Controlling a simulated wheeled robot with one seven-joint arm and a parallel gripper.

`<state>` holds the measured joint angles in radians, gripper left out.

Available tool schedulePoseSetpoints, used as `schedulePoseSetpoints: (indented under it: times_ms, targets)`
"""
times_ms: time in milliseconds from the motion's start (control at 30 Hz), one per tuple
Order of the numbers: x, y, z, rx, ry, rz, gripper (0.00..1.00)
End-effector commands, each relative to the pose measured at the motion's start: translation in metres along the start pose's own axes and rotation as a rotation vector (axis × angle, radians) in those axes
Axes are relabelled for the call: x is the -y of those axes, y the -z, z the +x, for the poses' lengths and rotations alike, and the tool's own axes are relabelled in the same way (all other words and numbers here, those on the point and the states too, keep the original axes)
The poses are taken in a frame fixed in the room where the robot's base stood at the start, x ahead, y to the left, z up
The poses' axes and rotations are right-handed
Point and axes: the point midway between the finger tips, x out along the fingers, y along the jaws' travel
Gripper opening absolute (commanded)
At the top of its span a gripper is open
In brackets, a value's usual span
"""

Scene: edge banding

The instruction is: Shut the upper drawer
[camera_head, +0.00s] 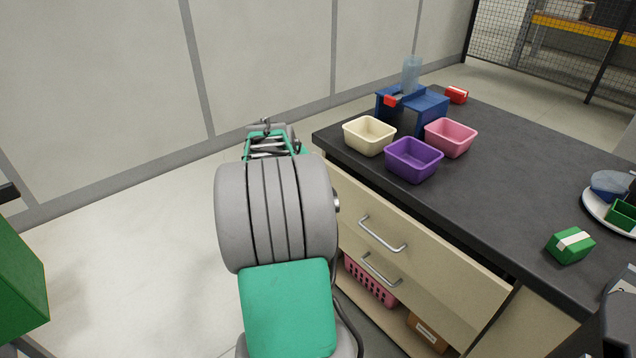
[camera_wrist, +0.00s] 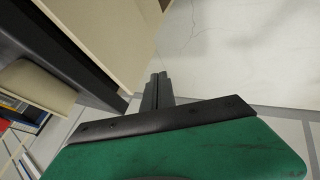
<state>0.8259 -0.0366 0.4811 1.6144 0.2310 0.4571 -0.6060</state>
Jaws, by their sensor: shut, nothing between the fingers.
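The upper drawer (camera_head: 417,237) has a cream front and a metal bar handle (camera_head: 382,234). It sits under the dark worktop (camera_head: 505,190), and a dark gap between its top edge and the worktop suggests it is partly pulled out. In the wrist view a cream panel (camera_wrist: 112,32), likely a drawer front, is at upper left. My gripper (camera_wrist: 158,78) is shut and empty, its fingertips close to the panel's edge; I cannot tell whether they touch. In the head view my arm hides the gripper.
A lower drawer handle (camera_head: 381,270) is below, above a pink basket (camera_head: 370,282) and a cardboard box (camera_head: 427,333). Cream (camera_head: 369,136), purple (camera_head: 413,160) and pink (camera_head: 450,138) bins stand on the worktop.

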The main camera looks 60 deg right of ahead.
Motion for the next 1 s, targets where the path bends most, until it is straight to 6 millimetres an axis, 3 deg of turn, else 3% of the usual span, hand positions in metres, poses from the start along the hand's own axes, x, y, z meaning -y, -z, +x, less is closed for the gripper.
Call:
schedulePoseSetpoints:
  times_ms: [100, 167, 200, 267, 300, 367, 467, 567, 633, 800, 900, 1000]
  targets:
    - [0.079, 0.022, 0.008, -0.009, 0.081, -0.121, 0.00]
    - [0.127, 0.022, 0.015, 0.005, 0.129, -0.192, 0.00]
    - [0.158, 0.017, 0.020, 0.020, 0.158, -0.238, 0.00]
    - [0.199, -0.002, 0.030, 0.067, 0.179, -0.305, 0.00]
    - [0.220, -0.022, 0.038, 0.114, 0.170, -0.348, 0.00]
    - [0.235, -0.057, 0.050, 0.192, 0.111, -0.409, 0.00]
    - [0.218, -0.098, 0.059, 0.287, -0.023, -0.552, 0.00]
    - [0.176, -0.129, 0.058, 0.391, -0.167, -0.748, 0.00]
    - [0.136, -0.143, 0.047, 0.481, -0.268, -0.908, 0.00]
    - [0.059, -0.140, 0.001, 0.720, -0.440, -1.337, 0.00]
    - [0.041, -0.130, -0.015, 0.836, -0.442, -1.574, 0.00]
    - [0.041, -0.127, -0.014, 0.881, -0.394, -1.732, 0.00]
